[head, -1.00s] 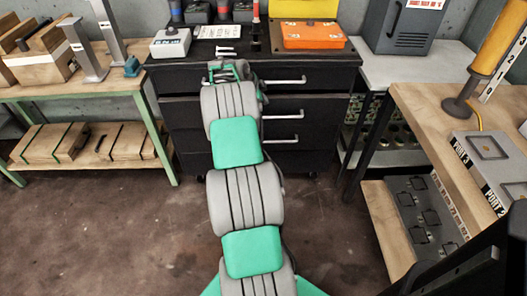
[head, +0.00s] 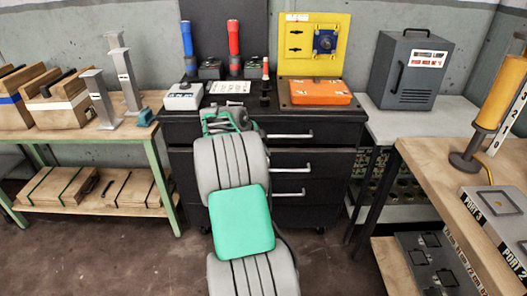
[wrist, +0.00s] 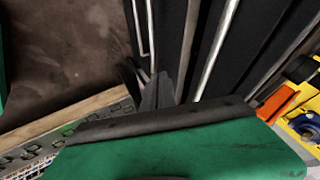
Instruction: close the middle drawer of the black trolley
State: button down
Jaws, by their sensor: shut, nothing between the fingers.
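The black trolley (head: 345,134) stands ahead in the head view, with stacked drawer fronts and bar handles. The middle drawer (head: 312,158) has a pale handle (head: 292,169); my arm covers its left part. How far it stands out is hard to tell from here. My gripper (wrist: 158,90) is shut and empty. In the wrist view its fingers point at the trolley front, beside a long pale handle (wrist: 215,50). Another handle (wrist: 145,28) shows left of it. Contact with the trolley cannot be told. In the head view the fingertips are hidden behind my arm.
On the trolley top are an orange box (head: 320,92), a yellow panel (head: 298,44) and a white box (head: 182,97). Wooden benches stand left (head: 104,134) and right (head: 430,152). A grey cabinet (head: 411,72) is at the back right. The floor before the trolley is partly clear.

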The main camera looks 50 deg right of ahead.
jog(key=w+a+f+n+y, duration=0.1)
jog(key=w+a+f+n, duration=0.1)
jog(key=w+a+f, duration=0.3)
jog(key=w+a+f+n, duration=0.1)
jog(key=w+a+f, duration=0.1)
jog(key=a, duration=0.6)
jog(key=s+a+f+n+h, duration=0.1)
jog(key=s+a+f, duration=0.1)
jog(key=f, duration=0.3)
jog(key=s+a+f+g+h+p, duration=0.1)
jog(key=s+f, duration=0.2)
jog(key=f, duration=0.1)
jog(key=s+a+f+n+h, duration=0.1)
jog(key=s+a+f, duration=0.1)
jog(key=f, duration=0.3)
jog(key=w+d+r+m+t+h, duration=0.2)
jog(key=w+r+m+t+h, duration=0.35)
jog(key=w+r+t, duration=0.55)
jog(key=w+d+r+t+p, duration=0.1)
jog(key=w+d, duration=0.6)
jog(key=d, duration=0.4)
jog(key=shift+w+r+m, duration=0.15)
jog(key=shift+w+m, duration=0.1)
jog(key=shift+m, duration=0.1)
